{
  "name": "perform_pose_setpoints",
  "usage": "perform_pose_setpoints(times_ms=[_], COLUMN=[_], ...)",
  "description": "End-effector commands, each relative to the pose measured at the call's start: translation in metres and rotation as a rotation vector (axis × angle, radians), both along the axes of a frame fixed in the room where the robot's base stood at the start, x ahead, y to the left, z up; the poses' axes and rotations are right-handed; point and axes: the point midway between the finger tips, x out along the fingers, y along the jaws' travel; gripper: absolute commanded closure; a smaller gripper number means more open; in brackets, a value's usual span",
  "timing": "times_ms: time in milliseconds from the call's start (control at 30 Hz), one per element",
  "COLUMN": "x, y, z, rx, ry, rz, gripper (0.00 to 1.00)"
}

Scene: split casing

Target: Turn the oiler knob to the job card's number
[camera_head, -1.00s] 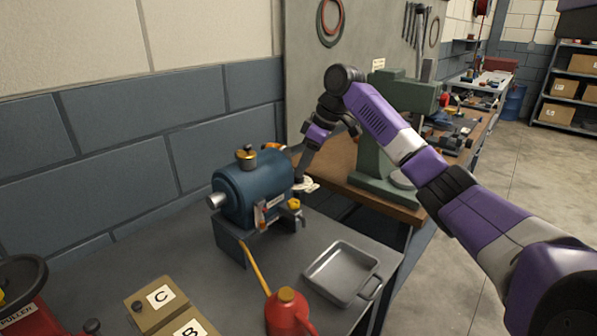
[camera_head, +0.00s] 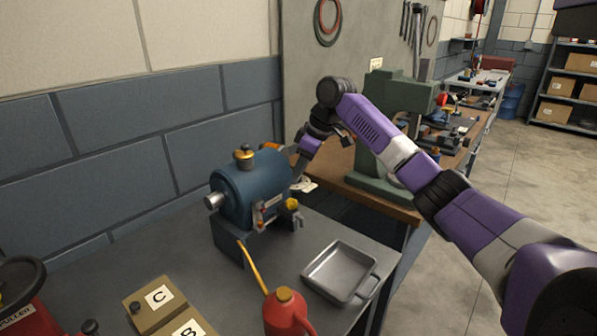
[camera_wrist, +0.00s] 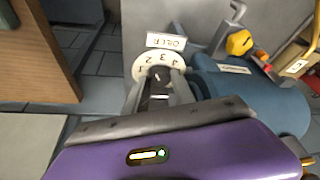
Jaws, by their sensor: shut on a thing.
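The oiler's white dial plate (camera_wrist: 150,62) has printed numbers around its edge and a label reading OILER (camera_wrist: 166,41) beside it in the wrist view. My gripper (camera_wrist: 160,82) is shut on the dark oiler knob (camera_wrist: 159,88) at the dial's middle, with a finger on each side. The fingers hide part of the dial, and I cannot tell for sure which number the knob points to. In the head view the dial plate (camera_head: 308,185) shows at the right end of the blue casing (camera_head: 247,187). I cannot make out a readable job card.
A metal tray (camera_head: 341,270) and a red oil can (camera_head: 286,312) stand on the grey bench in front of the casing. Boxes marked C (camera_head: 158,297) and B are at lower left. A green press (camera_head: 385,150) stands on the wooden bench behind.

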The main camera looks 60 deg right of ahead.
Motion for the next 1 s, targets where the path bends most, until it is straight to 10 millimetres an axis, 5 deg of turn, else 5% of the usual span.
perform_pose_setpoints(times_ms=[1000], x=[0.0007], y=[0.0058], z=[0.0023], rx=[0.003], ry=[0.002], rz=[-0.619], gripper=[1.00])
